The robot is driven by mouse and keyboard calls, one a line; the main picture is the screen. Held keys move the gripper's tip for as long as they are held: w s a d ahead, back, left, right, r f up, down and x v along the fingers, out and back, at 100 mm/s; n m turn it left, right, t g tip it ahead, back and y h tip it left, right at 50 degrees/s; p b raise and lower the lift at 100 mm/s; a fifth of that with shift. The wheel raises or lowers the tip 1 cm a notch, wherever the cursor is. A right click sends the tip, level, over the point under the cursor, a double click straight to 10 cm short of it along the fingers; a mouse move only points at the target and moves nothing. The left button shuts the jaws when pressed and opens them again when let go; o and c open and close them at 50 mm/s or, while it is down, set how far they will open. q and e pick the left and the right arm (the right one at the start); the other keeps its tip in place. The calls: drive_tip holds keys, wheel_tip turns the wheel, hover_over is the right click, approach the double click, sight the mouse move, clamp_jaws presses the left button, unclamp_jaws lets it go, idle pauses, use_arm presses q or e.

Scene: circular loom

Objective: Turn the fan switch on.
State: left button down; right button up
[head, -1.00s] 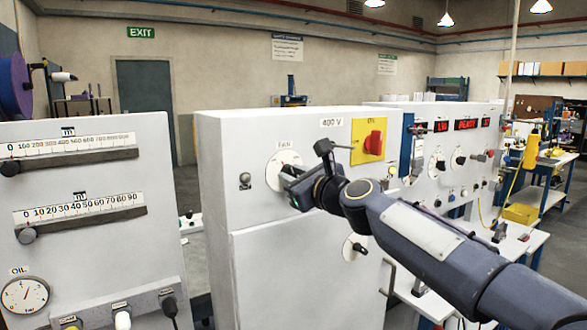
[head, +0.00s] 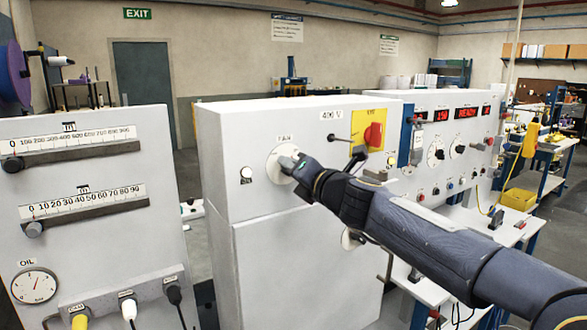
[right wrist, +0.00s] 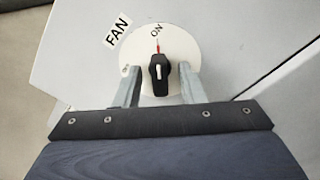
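The fan switch is a round white dial (head: 278,164) on the grey cabinet in the head view, labelled FAN. My right gripper (head: 290,162) is in front of it and hides much of it. In the right wrist view, the switch's black knob (right wrist: 158,80) has its white line and a red mark lined up towards the ON label (right wrist: 157,31). My right gripper (right wrist: 158,78) is open, with one finger on each side of the knob and a visible gap to it. A small lamp (head: 246,174) left of the dial looks bright white. My left gripper is not in view.
A yellow plate with a red rotary switch (head: 374,134) is to the right of the dial, with a small black lever (head: 340,138) between them. A panel with gauges and cables (head: 85,220) stands on the left. Further right is a console with red displays (head: 467,113).

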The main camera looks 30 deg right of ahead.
drive_tip(key=s+p, duration=0.1)
drive_tip(key=s, duration=0.6)
drive_tip(key=shift+d, duration=0.3)
drive_tip(key=s+a+f+n+g+y, duration=0.55)
drive_tip(key=s+a+f+n, duration=0.6)
drive_tip(key=n, duration=1.25)
drive_tip(key=s+f+n+g+h, duration=0.2)
drive_tip(key=s+f+n+g, duration=0.4)
drive_tip(key=s+f+n, duration=0.8)
wheel_tip(320, 180, down, 2)
drive_tip(key=n, duration=0.3)
drive_tip(key=shift+a, duration=0.35)
drive_tip(key=shift+f+g+h, duration=0.1)
drive_tip(key=shift+g+h, duration=0.15)
